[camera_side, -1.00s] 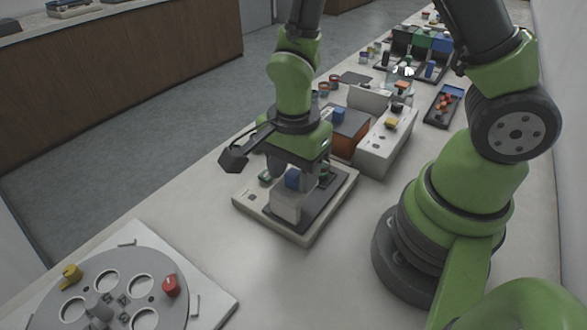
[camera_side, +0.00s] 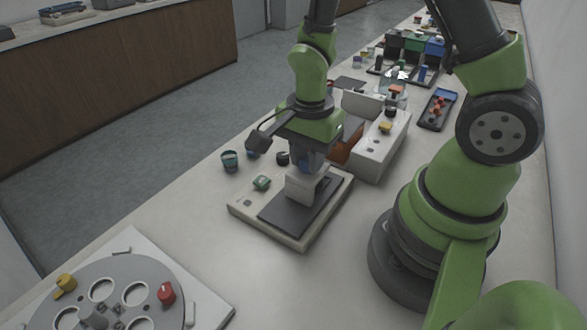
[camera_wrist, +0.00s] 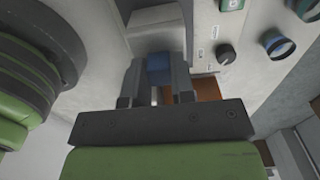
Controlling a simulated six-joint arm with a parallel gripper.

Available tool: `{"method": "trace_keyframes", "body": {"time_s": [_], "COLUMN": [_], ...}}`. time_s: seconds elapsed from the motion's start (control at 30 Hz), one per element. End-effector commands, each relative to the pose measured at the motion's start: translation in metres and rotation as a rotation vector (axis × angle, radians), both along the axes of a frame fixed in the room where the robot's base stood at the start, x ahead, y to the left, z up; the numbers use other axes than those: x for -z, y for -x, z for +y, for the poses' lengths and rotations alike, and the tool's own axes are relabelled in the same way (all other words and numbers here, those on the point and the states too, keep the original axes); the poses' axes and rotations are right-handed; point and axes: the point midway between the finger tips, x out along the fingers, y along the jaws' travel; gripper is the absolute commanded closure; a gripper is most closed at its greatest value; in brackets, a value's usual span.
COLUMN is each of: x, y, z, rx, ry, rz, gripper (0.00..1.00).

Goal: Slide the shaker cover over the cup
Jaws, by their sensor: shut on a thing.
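The shaker cover is a small whitish hood (camera_side: 301,188) on the shaker base (camera_side: 255,217), over its dark plate. My gripper (camera_side: 308,163) is above the cover with its fingers pointing down. In the wrist view my gripper (camera_wrist: 157,88) is shut on the cover's blue grip (camera_wrist: 160,70), and the pale cover (camera_wrist: 157,32) lies just beyond the fingers. No cup shows on the dark plate; whether one stands under or behind the cover is hidden. A teal cup (camera_side: 229,160) stands on the table beyond the base and also shows in the wrist view (camera_wrist: 308,10).
The base carries a green button (camera_side: 262,183) and a dark knob (camera_side: 282,158). A white instrument (camera_side: 378,150) stands close behind the base. A round holder (camera_side: 112,290) with yellow and red knobs is at the front left. Bare table lies between it and the base.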

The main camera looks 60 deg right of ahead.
Motion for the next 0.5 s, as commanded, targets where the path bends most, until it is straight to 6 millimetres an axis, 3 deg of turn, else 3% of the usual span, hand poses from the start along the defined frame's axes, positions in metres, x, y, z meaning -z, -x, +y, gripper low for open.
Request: {"method": "trace_keyframes", "body": {"time_s": [0.17,0.5], "x": [0.000,0.000], "y": [0.000,0.000], "z": [-0.021,-0.024], "rx": [0.004,0.000], "ry": [0.000,0.001], "rz": [-0.003,-0.004], "gripper": [1.00,1.00]}}
